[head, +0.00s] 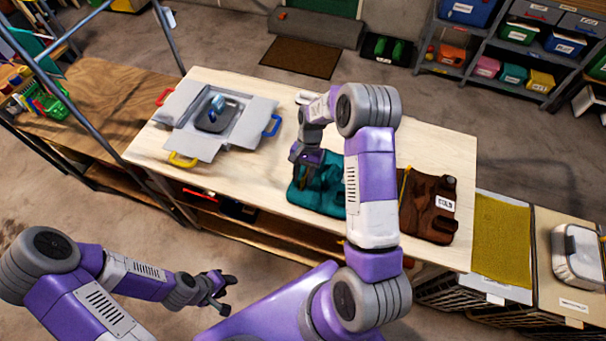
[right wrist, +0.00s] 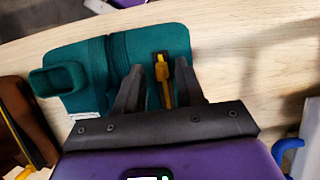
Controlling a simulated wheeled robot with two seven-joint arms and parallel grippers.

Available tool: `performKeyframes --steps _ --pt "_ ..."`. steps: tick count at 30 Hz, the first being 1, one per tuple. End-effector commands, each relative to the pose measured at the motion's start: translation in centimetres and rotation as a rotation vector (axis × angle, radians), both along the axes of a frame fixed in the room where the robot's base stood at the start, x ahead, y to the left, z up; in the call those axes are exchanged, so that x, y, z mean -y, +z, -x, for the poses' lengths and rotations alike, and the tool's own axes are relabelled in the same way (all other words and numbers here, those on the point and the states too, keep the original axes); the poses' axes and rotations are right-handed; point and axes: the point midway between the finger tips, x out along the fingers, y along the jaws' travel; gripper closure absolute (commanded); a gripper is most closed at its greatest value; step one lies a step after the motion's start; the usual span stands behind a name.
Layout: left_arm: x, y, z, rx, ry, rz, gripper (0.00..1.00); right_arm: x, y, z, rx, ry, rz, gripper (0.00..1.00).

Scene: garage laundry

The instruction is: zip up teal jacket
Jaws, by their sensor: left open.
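The teal jacket (head: 304,197) lies on the light wooden table, partly hidden behind my right arm. It also shows in the right wrist view (right wrist: 70,57), with a dark seam and a yellow-and-black zipper pull (right wrist: 162,68) near one side. My right gripper (head: 306,160) is over the jacket, pointing down. In the right wrist view its two fingers (right wrist: 160,76) are apart, one on each side of the zipper pull; contact cannot be told. My left gripper (head: 220,290) is open and empty, off the table's front edge.
A brown garment (head: 428,215) with a white label lies right of the jacket. A grey flapped item (head: 185,140) with red, blue and yellow handles sits at the table's left. Bare table (head: 245,182) lies between it and the jacket. Bins (head: 500,240) stand at the right.

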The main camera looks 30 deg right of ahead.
Motion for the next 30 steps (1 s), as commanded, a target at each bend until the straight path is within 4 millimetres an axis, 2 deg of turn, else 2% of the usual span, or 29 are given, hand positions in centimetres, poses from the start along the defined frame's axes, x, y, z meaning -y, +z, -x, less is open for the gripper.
performKeyframes --steps 7,15,30 --pt "0.00 0.01 -0.01 0.000 0.000 0.000 0.57 -0.04 -0.12 0.03 0.000 0.000 0.000 0.62" --pt "0.00 0.01 -0.01 0.000 0.000 0.000 0.57 -0.03 -0.09 0.02 0.000 0.000 0.000 1.00" --pt "0.01 0.01 0.00 0.000 0.000 0.000 0.57 -0.02 -0.06 0.01 0.000 0.000 0.000 1.00"
